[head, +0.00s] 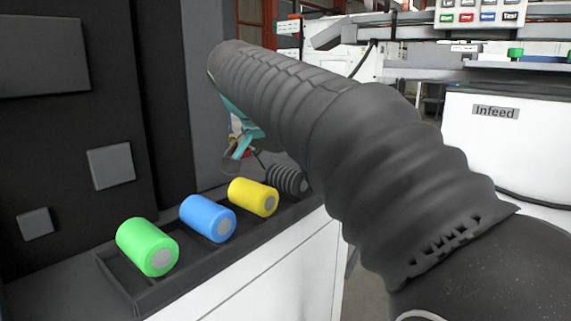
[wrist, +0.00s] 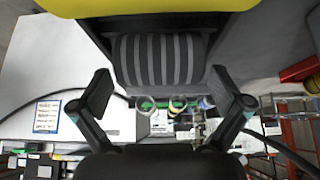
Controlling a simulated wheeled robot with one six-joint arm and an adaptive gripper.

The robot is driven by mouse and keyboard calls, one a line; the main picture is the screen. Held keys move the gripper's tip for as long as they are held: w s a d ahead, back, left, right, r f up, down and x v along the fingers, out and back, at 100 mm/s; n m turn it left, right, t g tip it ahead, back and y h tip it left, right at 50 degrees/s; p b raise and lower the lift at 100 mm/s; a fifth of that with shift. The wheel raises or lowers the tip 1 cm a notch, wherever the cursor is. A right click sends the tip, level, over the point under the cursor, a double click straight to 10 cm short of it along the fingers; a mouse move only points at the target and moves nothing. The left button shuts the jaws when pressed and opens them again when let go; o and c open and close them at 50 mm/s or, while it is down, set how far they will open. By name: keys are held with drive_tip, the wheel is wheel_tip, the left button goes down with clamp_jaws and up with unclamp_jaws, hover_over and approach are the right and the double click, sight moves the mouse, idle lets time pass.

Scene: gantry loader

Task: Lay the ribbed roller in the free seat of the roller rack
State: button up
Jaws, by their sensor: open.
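The ribbed roller (head: 287,179), dark grey with raised bands, lies at the far right end of the black roller rack (head: 215,254), beside the yellow roller (head: 253,197). In the wrist view the ribbed roller (wrist: 160,60) lies between dark rack walls, level as far as I can see. My gripper (wrist: 160,76) is open, its two fingers spread wide on either side of the roller's near side, with nothing held between them.
A blue roller (head: 208,218) and a green roller (head: 147,247) sit in the rack's other seats. A dark machine panel (head: 70,100) stands behind the rack at left. The white Infeed unit (head: 510,140) is at right, partly behind my arm.

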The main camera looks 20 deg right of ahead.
drive_tip(key=w+d+r+p+v, duration=0.1)
drive_tip(key=p+v, duration=0.3)
drive_tip(key=v, duration=1.3)
drive_tip(key=shift+w+d+r, duration=0.25)
drive_tip(key=shift+d+r, duration=0.15)
drive_tip(key=shift+d, duration=0.3)
